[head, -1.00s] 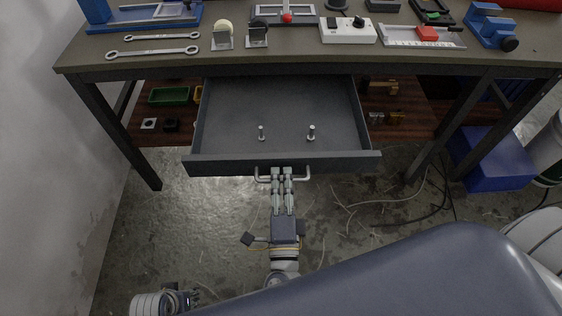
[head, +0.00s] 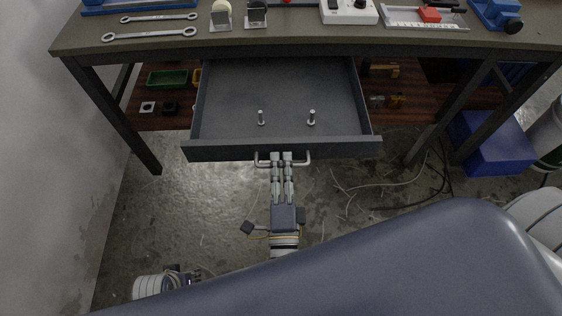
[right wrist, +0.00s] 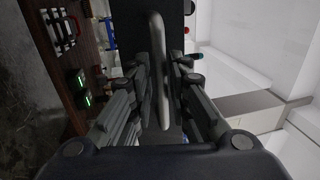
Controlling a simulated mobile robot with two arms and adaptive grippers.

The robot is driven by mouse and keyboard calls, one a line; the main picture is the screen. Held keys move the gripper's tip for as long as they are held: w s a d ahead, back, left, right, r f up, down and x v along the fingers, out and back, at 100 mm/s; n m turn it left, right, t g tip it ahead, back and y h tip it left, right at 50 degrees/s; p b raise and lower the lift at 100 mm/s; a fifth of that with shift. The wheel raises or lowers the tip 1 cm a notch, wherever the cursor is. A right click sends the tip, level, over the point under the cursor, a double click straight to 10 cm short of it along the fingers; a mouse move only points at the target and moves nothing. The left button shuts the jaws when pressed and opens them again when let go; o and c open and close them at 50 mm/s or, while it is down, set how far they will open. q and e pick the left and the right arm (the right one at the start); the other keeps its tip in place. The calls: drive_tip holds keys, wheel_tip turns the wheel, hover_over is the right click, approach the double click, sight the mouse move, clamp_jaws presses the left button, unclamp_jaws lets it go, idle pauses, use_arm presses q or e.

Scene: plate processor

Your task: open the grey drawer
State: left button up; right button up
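The grey drawer (head: 285,85) hangs pulled far out from under the workbench in the head view, its inside showing from above. Two small upright metal pegs stand in it. Its front panel carries a silver bar handle (head: 303,162). My right gripper (head: 281,158) is at the handle's middle, its fingers closed around the bar. In the right wrist view the handle (right wrist: 157,60) runs between the two fingers, with finger pads close on both sides. My left gripper (head: 185,277) is low at the left, away from the drawer, small and partly hidden; its fingers are unclear.
A lower wooden shelf holds a green bin (head: 167,79). A blue box (head: 490,143) and loose cables lie on the floor at the right.

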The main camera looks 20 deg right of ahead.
drive_tip(key=v, duration=1.1)
drive_tip(key=shift+s, duration=0.2)
drive_tip(key=shift+a, duration=0.1)
